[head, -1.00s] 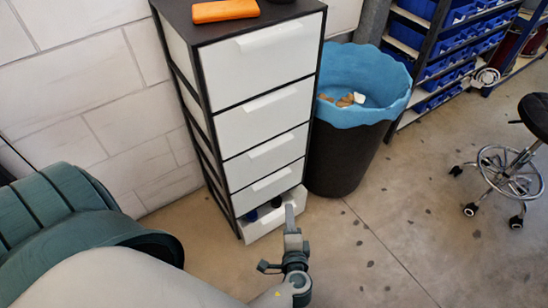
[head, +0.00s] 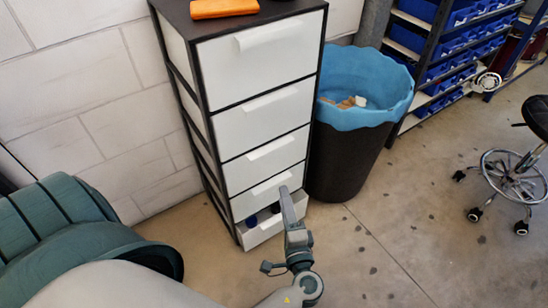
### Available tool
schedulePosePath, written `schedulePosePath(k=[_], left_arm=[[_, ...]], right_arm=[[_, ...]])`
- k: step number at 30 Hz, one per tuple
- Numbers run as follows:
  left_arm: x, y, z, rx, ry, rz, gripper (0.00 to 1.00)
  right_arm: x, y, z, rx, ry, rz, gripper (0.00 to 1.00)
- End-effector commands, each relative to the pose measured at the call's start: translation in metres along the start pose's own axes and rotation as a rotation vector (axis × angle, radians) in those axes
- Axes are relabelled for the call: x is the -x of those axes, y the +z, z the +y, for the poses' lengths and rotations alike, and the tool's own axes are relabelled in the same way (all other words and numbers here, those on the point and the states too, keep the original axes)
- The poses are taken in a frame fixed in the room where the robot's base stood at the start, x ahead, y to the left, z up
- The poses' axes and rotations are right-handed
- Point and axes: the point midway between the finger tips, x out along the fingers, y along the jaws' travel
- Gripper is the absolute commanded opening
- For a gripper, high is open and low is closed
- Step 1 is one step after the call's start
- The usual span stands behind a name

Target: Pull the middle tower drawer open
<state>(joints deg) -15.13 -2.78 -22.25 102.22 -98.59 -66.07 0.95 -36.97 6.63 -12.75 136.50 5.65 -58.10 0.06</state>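The drawer tower (head: 199,75) has a black frame and several white drawers with lip handles. The middle drawer (head: 245,172) is shut, its front flush with the frame. The lowest drawer (head: 262,234) stands open, with dark blue and black items inside. My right gripper is out of view.
A black bin (head: 344,165) with a blue liner (head: 363,85) stands close to the tower's right side. An orange object (head: 224,8) lies on the tower top. Shelves with blue boxes (head: 459,55) and a wheeled stool (head: 515,175) stand to the right. Floor between is clear.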

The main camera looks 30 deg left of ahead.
Motion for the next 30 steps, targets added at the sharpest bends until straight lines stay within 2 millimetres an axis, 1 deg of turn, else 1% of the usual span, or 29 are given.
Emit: schedulePosePath(k=[8,21,27,30], left_arm=[[-0.041,0.0,-0.001,0.0,-0.003,-0.001,0.34],[-0.12,0.0,-0.001,-0.002,-0.002,-0.001,0.34],[-0.148,0.0,0.0,-0.001,-0.001,0.0,0.34],[-0.156,0.0,0.0,-0.001,0.0,0.0,0.34]], right_arm=[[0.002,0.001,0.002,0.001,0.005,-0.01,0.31],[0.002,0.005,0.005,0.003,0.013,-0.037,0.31],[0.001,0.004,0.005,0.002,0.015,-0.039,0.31],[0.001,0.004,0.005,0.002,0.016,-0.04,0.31]])
